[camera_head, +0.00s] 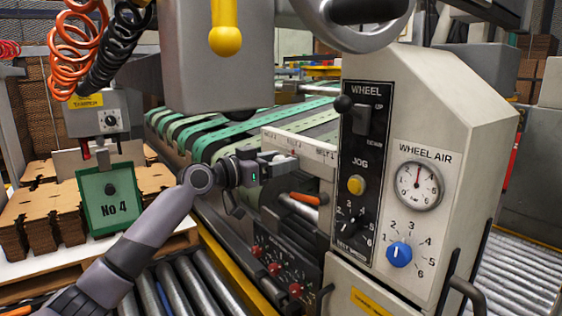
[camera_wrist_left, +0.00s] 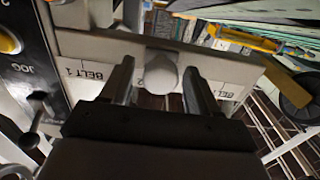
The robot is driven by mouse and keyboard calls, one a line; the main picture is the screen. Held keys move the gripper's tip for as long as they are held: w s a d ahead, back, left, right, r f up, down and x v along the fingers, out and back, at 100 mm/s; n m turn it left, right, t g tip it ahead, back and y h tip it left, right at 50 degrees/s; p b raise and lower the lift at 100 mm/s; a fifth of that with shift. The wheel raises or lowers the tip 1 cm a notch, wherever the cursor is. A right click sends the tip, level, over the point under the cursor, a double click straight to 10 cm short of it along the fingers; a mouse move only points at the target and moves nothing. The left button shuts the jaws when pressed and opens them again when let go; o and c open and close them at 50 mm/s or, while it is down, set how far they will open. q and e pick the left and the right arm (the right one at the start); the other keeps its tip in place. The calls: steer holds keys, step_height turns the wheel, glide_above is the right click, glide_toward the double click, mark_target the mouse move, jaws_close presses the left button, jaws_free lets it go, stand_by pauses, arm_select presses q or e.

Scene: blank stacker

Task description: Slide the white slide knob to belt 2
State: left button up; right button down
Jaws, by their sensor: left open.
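The white slide knob (camera_wrist_left: 161,73) is a rounded knob on a pale plate, seen in the left wrist view. The plate (camera_wrist_left: 110,52) carries a "BELT 1" label at left and another BELT label at right, its number unclear. The knob sits between the two labels. My left gripper (camera_wrist_left: 159,84) is open, with one finger on each side of the knob; I cannot tell whether either touches it. In the head view my left gripper (camera_head: 283,160) is at the front of the plate (camera_head: 316,151), and I cannot make out the knob there. My right gripper is not in view.
A control panel (camera_head: 365,180) with a lever, a yellow button and dials stands right of the gripper. An orange-handled part (camera_head: 305,199) and red knobs (camera_head: 275,269) lie below. Green belts (camera_head: 240,130) run behind. Rollers and stacked cardboard (camera_head: 50,210) are at left.

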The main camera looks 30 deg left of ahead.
arm_select(q)
steer(key=v, duration=0.6)
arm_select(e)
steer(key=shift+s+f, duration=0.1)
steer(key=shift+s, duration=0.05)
arm_select(q)
steer(key=shift+s, duration=0.1)
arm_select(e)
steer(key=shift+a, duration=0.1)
